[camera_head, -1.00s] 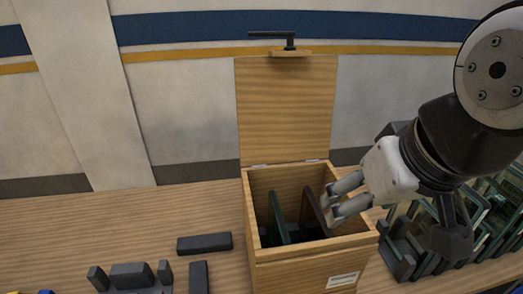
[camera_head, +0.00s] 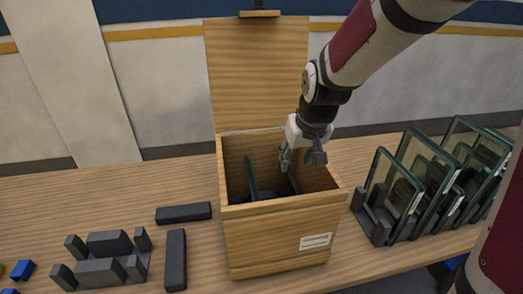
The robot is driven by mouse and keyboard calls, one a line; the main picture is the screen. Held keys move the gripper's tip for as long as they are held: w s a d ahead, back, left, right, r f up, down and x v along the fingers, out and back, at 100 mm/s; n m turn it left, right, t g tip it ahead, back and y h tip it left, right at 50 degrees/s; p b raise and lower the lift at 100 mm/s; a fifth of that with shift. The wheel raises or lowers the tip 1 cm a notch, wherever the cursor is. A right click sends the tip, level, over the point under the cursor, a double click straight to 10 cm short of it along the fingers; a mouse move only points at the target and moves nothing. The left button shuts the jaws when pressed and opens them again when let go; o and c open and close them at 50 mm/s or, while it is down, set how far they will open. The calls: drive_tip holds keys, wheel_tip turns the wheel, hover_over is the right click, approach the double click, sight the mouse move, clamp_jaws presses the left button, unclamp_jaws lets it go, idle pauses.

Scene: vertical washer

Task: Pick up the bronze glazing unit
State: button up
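The open wooden box (camera_head: 275,235) stands on the bench, its lid raised at the back. Inside it, a thin dark brownish panel (camera_head: 294,182), which looks like the bronze glazing unit, stands on edge in the right half, mostly hidden by shadow and by my gripper. A dark green panel (camera_head: 251,180) stands on edge to its left. My gripper (camera_head: 297,160) points down into the box opening, with its fingertips around the top of the brownish panel. I cannot tell whether the fingers touch or grip it.
A dark rack (camera_head: 381,230) with several green-edged glass panes (camera_head: 397,185) stands right of the box. Dark blocks (camera_head: 184,213) and a dark slotted fixture (camera_head: 104,262) lie to the left. The lid (camera_head: 258,75) rises behind my gripper. The bench's back left is clear.

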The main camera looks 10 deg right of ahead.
sight(291, 175)
drive_tip(key=shift+d+x, duration=0.25)
drive_tip(key=shift+x, duration=0.85)
drive_tip(key=b+x, duration=0.1)
drive_tip(key=x, duration=0.7)
drive_tip(key=shift+d+f, duration=0.1)
drive_tip(key=shift+f, duration=0.05)
drive_tip(key=shift+x, duration=2.7)
drive_tip(key=shift+s+d+f, duration=0.1)
drive_tip(key=shift+f, duration=0.05)
clamp_jaws()
